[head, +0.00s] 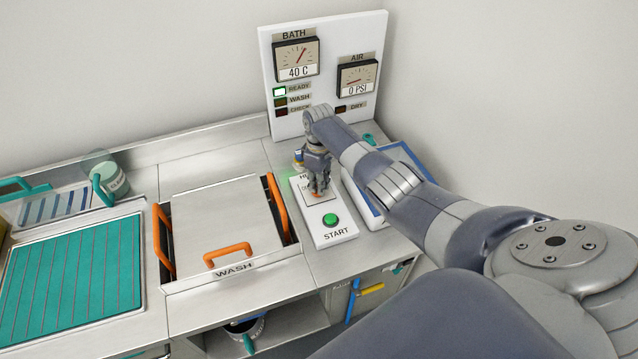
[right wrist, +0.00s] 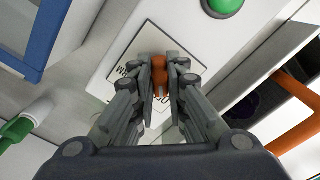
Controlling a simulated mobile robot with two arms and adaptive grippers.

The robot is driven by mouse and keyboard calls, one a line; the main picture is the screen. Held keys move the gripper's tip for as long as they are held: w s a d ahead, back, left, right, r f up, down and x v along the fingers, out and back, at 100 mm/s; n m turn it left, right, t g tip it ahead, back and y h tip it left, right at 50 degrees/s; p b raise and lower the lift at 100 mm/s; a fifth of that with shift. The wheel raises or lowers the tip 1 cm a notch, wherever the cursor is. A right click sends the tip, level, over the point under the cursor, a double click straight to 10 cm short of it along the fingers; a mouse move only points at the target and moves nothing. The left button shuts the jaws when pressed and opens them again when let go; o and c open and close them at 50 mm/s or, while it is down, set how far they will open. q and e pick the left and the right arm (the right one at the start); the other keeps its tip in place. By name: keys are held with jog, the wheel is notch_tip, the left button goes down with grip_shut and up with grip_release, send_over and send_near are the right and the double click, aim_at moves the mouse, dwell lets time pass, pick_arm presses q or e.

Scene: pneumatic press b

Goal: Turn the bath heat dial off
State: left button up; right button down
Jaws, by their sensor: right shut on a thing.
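The bath heat dial (right wrist: 184,77) is an orange knob on a white control panel (head: 338,238), above the green START button (head: 330,220). My right gripper (head: 318,192) points down at the panel, with its fingers around the dial. In the right wrist view its fingers (right wrist: 172,75) are closed on the orange knob, and the dial's printed label is partly covered by them. Which marking the knob points to cannot be read. The bath gauge (head: 297,58) on the upright board reads 40 C, and the green READY lamp (head: 280,91) is lit. My left gripper is not in view.
A closed metal wash lid (head: 215,215) with orange handles stands left of the panel. A blue-framed tray (head: 362,207) lies close on the right. A teal mat (head: 75,270) and a teal-handled mug (head: 112,178) are farther left. The air gauge (head: 357,78) reads 0 PSI.

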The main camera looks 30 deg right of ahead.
jog(key=shift+n, duration=0.4)
jog(key=c, duration=1.6)
grip_release()
notch_tip(320, 180, up, 12)
